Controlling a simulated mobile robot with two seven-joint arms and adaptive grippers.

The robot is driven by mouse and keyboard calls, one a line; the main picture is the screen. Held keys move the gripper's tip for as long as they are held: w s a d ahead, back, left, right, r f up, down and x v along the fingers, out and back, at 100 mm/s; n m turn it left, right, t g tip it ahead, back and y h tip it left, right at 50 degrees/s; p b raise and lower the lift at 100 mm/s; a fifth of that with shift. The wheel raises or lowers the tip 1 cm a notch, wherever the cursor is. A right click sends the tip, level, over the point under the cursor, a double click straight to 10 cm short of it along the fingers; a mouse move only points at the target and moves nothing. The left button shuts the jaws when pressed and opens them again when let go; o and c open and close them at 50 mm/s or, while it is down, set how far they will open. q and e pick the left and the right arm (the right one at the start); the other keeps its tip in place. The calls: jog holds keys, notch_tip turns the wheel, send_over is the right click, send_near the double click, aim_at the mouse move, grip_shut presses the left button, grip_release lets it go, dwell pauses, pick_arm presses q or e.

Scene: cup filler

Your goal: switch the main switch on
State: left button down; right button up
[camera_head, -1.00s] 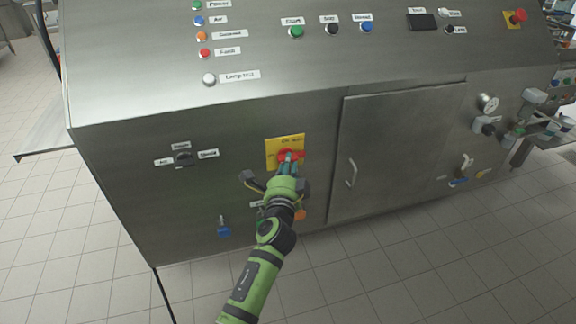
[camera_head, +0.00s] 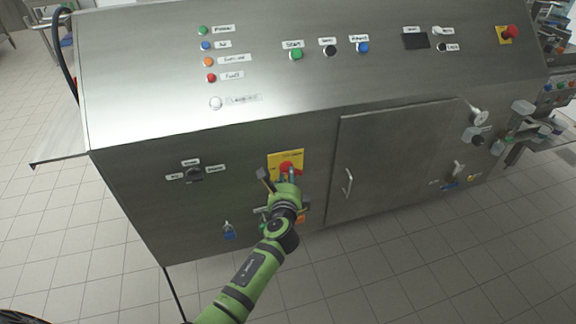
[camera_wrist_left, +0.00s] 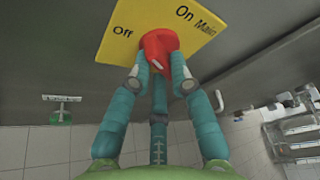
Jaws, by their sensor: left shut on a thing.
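The main switch is a red rotary knob (camera_wrist_left: 158,48) on a yellow plate (camera_wrist_left: 120,35) marked "Off", "On" and "Main". In the head view the yellow plate (camera_head: 286,158) sits on the front of the steel machine, with part of the red knob (camera_head: 287,168) showing above my gripper. My left gripper (camera_head: 288,177) is shut on the red knob. In the left wrist view its fingers (camera_wrist_left: 158,78) touch the knob from both sides and from below, hiding its lower part. The knob's pointing direction is hard to read. My right gripper is not in view.
A small selector switch (camera_head: 194,174) is left of the plate, and a blue padlock-like part (camera_head: 229,231) is below left. A door with a handle (camera_head: 348,183) is to the right. A gauge and valves (camera_head: 478,130) stick out farther right. The tiled floor in front is clear.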

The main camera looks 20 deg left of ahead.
pick_arm(q)
jog(key=shift+d+r+m+g+y+p, duration=0.1)
jog(key=shift+m+g+y+p, duration=0.6)
jog(key=shift+m+p, duration=0.75)
jog(key=shift+a+r+m+g+y+p, duration=0.15)
jog(key=shift+m+g+y+p, duration=0.5)
jog(key=shift+m+p, duration=0.8)
jog(key=shift+d+r+m+g+y+p, duration=0.15)
jog(key=shift+m+g+y+p, duration=0.5)
jog(key=shift+m+p, duration=0.8)
jog(key=c, duration=1.1)
grip_release()
jog(key=shift+w, duration=0.1)
jog(key=shift+d, duration=0.1)
jog(key=v, duration=1.2)
jog(key=shift+r, duration=0.1)
